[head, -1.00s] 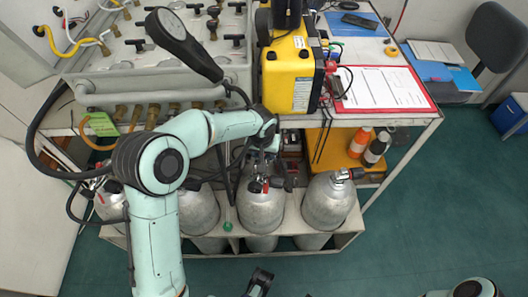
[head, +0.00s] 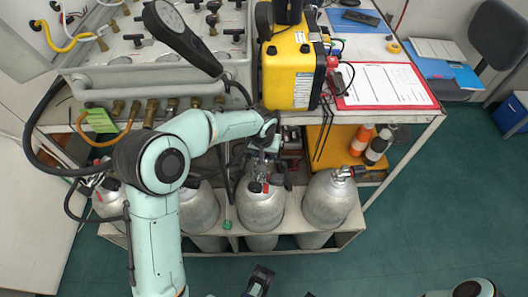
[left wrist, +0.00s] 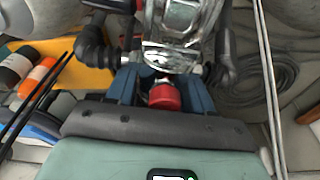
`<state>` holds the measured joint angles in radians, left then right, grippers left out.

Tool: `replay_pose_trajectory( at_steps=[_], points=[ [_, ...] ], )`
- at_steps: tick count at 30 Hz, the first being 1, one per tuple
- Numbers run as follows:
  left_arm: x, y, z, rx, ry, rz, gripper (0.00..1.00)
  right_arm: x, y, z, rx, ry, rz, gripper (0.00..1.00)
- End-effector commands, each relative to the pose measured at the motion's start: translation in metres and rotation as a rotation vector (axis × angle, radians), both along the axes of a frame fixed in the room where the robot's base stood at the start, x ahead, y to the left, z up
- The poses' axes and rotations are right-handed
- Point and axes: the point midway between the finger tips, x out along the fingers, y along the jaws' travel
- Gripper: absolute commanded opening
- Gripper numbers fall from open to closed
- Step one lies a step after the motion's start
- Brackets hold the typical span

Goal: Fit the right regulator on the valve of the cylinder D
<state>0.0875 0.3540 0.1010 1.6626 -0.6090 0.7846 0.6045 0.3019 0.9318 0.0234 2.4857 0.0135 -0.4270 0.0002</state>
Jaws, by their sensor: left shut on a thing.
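My left gripper (head: 262,168) is over the top of a grey cylinder (head: 262,210), the second from the right in the row. In the left wrist view its blue fingers (left wrist: 163,88) are shut on a regulator (left wrist: 175,35), a shiny metal body with black side parts and a red knob (left wrist: 164,97). The regulator is at the cylinder's valve, but the gripper hides the joint, so I cannot tell whether it is seated. No cylinder letter is readable. A dark part at the bottom edge of the head view may be my right gripper; its jaws are unclear.
Other grey cylinders stand left (head: 199,208) and right (head: 327,200) in the rack (head: 345,238). Above are the gauge panel (head: 150,65), a yellow case (head: 290,75) and a red clipboard (head: 385,88). Orange and black bottles (head: 360,140) stand right.

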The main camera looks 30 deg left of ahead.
Motion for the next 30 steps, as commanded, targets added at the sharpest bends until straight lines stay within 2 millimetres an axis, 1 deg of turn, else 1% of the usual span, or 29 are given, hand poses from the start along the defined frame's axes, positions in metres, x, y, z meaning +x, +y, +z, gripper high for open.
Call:
replay_pose_trajectory(
  at_steps=[7,23,30],
  points=[
    [0.001,0.000,0.000,0.001,-0.003,0.000,0.00,0.000,0.000,-0.001,0.000,0.000,0.000,0.58],
    [0.001,0.000,-0.013,0.001,-0.002,0.000,0.00,0.000,-0.001,-0.011,-0.002,0.002,0.000,0.58],
    [0.001,0.000,-0.014,0.001,-0.002,0.000,0.00,0.000,-0.002,-0.012,-0.004,0.002,-0.001,0.58]
  ],
)
